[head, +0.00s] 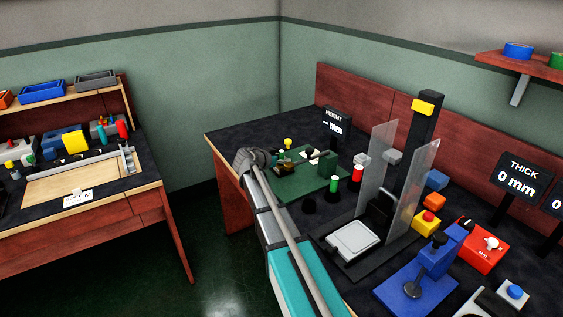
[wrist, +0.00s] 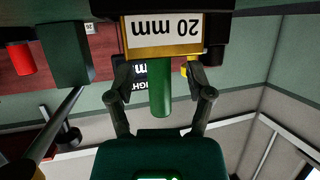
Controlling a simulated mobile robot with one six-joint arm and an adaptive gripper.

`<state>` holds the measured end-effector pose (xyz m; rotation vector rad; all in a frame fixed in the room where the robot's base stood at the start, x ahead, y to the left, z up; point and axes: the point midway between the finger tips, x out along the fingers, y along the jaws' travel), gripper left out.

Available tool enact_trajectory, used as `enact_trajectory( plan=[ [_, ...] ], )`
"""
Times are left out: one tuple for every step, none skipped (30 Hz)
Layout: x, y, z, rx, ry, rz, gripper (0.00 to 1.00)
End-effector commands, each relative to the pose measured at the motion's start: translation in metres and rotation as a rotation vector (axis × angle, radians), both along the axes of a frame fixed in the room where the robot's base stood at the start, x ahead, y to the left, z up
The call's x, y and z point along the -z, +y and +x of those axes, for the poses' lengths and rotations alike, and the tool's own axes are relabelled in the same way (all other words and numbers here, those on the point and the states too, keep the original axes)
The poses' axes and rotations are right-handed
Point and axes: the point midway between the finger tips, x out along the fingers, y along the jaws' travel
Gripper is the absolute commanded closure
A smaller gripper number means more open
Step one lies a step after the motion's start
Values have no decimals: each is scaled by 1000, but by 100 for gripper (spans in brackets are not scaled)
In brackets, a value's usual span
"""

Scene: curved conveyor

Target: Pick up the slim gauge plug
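In the wrist view, which is upside down, a green cylinder (wrist: 160,92) stands between the two fingers of my gripper (wrist: 158,76). It looks like the slim gauge plug, though I cannot be sure. Gaps show on both sides of it, so the fingers are open and do not press on it. A yellow-framed label reading 20 mm (wrist: 163,35) is at the cylinder's far end. In the head view my arm reaches over the left end of the green board (head: 290,188); the fingers are small and unclear there, and the plug cannot be picked out.
A green cylinder (head: 334,184) and a red cylinder (head: 358,173) stand right of the board. Beyond them are a clear panel (head: 376,170) and a height gauge column (head: 420,150). In the wrist view a dark green block (wrist: 65,54) and red cylinder (wrist: 18,58) are at left.

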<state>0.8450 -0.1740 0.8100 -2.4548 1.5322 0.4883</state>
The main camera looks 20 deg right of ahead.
Motion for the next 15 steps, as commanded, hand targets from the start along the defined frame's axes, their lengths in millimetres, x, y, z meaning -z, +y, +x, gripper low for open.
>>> enact_trajectory(
  plan=[
    [0,0,0,0,0,0,42],
    [0,0,0,0,0,0,47],
    [0,0,0,0,0,0,55],
    [0,0,0,0,0,0,60],
    [0,0,0,0,0,0,66],
    [0,0,0,0,0,0,73],
    [0,0,0,0,0,0,79],
    [0,0,0,0,0,0,84],
    [0,0,0,0,0,0,92],
    [0,0,0,0,0,0,97],
    [0,0,0,0,0,0,100],
    [0,0,0,0,0,0,100],
    [0,0,0,0,0,0,100],
    [0,0,0,0,0,0,100],
    [0,0,0,0,0,0,100]
  ],
)
